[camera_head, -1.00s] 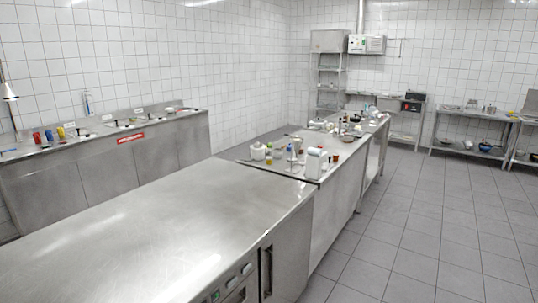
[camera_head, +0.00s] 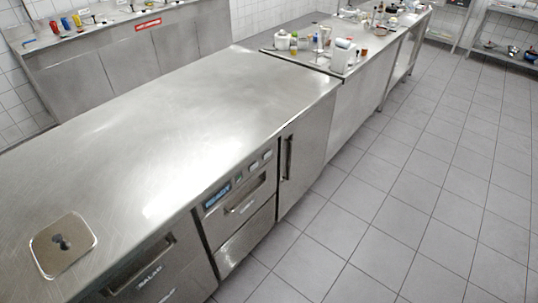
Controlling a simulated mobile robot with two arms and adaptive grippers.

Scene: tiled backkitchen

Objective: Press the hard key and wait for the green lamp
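A small control panel sits on the front face of the near steel counter (camera_head: 150,130). It has a blue-lit display (camera_head: 217,194), a small green-marked button (camera_head: 239,178) and two pale buttons (camera_head: 253,166) and (camera_head: 267,155) to its right. The lettering on the buttons is too small to read, so I cannot tell which is the hard key. I cannot tell whether the green spot is a lit lamp. Neither of my grippers is in view.
A square steel lid (camera_head: 63,245) with a dark knob lies on the counter's near left. Drawers with handles, one marked SALAD (camera_head: 150,275), and a door handle (camera_head: 288,158) flank the panel. A cluttered table (camera_head: 345,65) stands behind. The tiled floor (camera_head: 370,210) at right is clear.

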